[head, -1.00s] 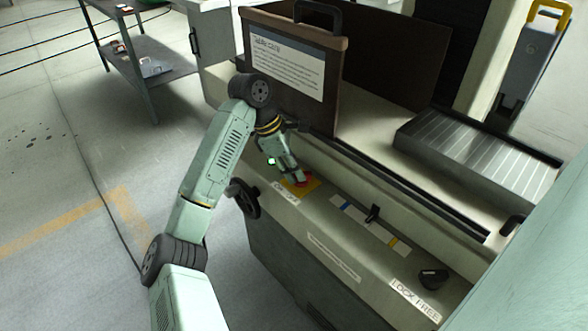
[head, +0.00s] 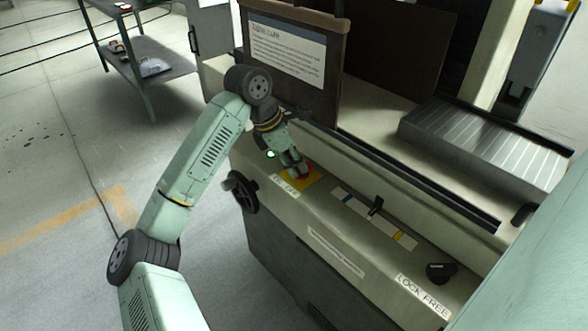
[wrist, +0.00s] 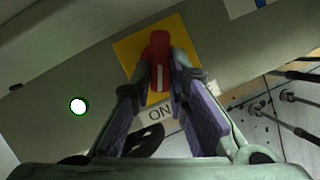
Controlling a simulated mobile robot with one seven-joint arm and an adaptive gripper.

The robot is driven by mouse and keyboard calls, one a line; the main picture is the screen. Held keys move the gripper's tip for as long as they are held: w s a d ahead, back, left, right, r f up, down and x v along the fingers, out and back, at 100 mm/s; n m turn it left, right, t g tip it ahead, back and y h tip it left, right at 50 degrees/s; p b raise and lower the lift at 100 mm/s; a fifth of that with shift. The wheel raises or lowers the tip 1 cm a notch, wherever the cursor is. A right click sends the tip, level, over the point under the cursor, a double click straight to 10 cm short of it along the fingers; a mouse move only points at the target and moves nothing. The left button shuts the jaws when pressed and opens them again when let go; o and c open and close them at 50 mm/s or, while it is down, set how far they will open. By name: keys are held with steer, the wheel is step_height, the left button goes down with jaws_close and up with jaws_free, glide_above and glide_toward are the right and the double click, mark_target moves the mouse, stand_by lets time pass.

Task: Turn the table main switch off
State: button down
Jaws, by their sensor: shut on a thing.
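The main switch is a red handle (wrist: 159,62) on a yellow plate (wrist: 128,52), set in the pale machine panel. In the wrist view the handle points nearly straight up the picture, with a white line at its lower end. A label reading "ON" (wrist: 157,113) sits below it, partly hidden by my fingers. In the head view the red handle (head: 304,172) shows beside my fingers, with a white ON/OFF label (head: 284,184) at the lower left. My gripper (wrist: 161,80) is shut on the red handle, one finger on each side; it also shows in the head view (head: 298,168).
A green-rimmed lamp (wrist: 78,106) is lit left of the switch. Right along the panel are a small black lever (head: 376,205) and a black knob (head: 440,272) by a "LOCK FREE" label. A black handwheel (head: 241,191) juts from the front. A brown sign board (head: 290,90) stands behind my wrist.

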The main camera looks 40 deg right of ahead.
steer(key=n+b, duration=0.1)
steer(key=n+t+b, duration=0.1)
steer(key=n+b, duration=0.1)
steer(key=shift+s+a+f+n+t+b, duration=0.1)
steer(key=shift+s+f+n+t+b, duration=0.2)
steer(key=shift+n+b, duration=0.1)
steer(key=n+b, duration=0.2)
steer(key=n+t+b, duration=0.1)
steer(key=shift+s+n+b, duration=0.25)
steer(key=shift+n+b, duration=0.05)
steer(key=n+b, duration=0.1)
steer(key=n+t+b, duration=0.1)
steer(key=n+b, duration=0.2)
steer(key=shift+s+d+r+t+y, duration=0.1)
steer(key=shift+s+d+t+y, duration=0.1)
steer(key=shift+s+t+y, duration=0.15)
steer(key=shift+d+r+n+t+y+b, duration=0.15)
steer(key=shift+n+t+y+b, duration=0.2)
steer(key=shift+n+b, duration=0.8)
steer(key=shift+n, duration=0.25)
steer(key=c, duration=1.6)
jaws_free()
steer(key=shift+r, duration=0.1)
steer(key=shift+o, duration=0.2)
